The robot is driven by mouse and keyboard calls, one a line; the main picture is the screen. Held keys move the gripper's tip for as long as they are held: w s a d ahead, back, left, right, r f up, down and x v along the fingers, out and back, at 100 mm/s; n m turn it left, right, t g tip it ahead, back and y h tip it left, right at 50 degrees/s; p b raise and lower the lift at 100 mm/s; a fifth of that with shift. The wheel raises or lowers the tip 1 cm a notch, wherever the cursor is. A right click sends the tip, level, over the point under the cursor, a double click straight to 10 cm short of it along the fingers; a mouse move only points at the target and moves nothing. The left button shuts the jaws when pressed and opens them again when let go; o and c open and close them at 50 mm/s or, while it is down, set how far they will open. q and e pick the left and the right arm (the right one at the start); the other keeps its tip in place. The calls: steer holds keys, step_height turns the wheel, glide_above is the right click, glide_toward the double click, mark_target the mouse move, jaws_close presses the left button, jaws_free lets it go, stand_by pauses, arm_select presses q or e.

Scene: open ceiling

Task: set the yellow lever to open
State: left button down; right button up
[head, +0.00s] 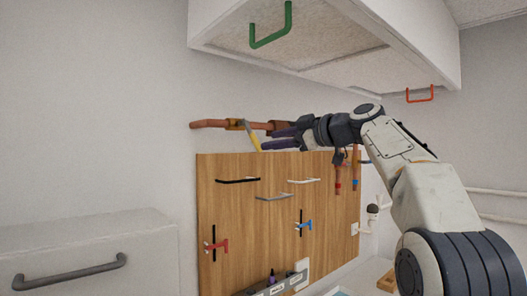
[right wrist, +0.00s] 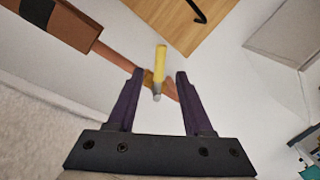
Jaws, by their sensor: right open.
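The yellow lever (head: 252,135) sits on a valve on the copper pipe (head: 212,124) that runs along the wall above the wooden board. In the head view it slants down to the right from the pipe. My right gripper (head: 268,139) reaches in from the right with its fingers pointing left at the lever. In the right wrist view the yellow lever (right wrist: 160,62) shows in the gap between the two open dark fingertips (right wrist: 160,75), with space on both sides. Whether a finger touches it cannot be told. My left gripper is out of view.
The wooden board (head: 270,225) below carries handles, a red lever (head: 218,246) and a blue lever (head: 305,225). A white cabinet (head: 360,40) with green (head: 272,38) and red (head: 420,97) handles overhangs my right arm. A grey drawer front (head: 85,250) stands at lower left.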

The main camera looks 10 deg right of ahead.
steer(key=shift+s+d+r, duration=0.1)
steer(key=shift+s+d, duration=0.1)
steer(key=shift+s, duration=0.05)
